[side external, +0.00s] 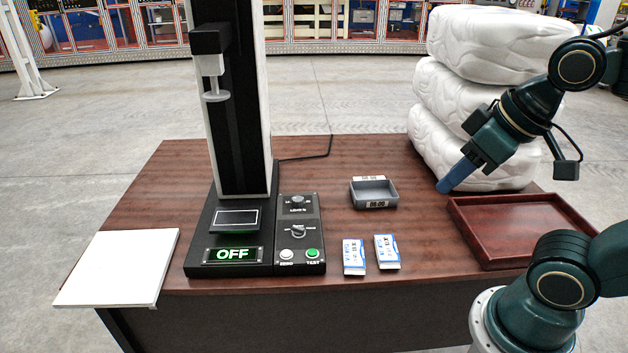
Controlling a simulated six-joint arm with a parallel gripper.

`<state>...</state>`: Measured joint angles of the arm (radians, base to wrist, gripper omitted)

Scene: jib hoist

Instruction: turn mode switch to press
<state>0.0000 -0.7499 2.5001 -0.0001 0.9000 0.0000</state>
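The black press stand (235,150) stands on the table with a display reading OFF (236,254) in green. The control panel at its right has an upper round knob (297,199) and a lower rotary switch (299,231) with a grey handle. The lettering is too small to tell for sure which is the mode switch. Below are a white button (286,254) and a green button (312,253). My gripper (446,186), with blue fingers, is above the table's right side, well away from the panel. It points down and left. The gap between its fingers cannot be made out.
Two small blue-and-white boxes (354,257) (387,251) lie right of the panel, with a grey bin (374,193) behind them. A red-brown tray (500,262) and stacked white bags (478,95) are at the right. A white board (118,268) is at the left.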

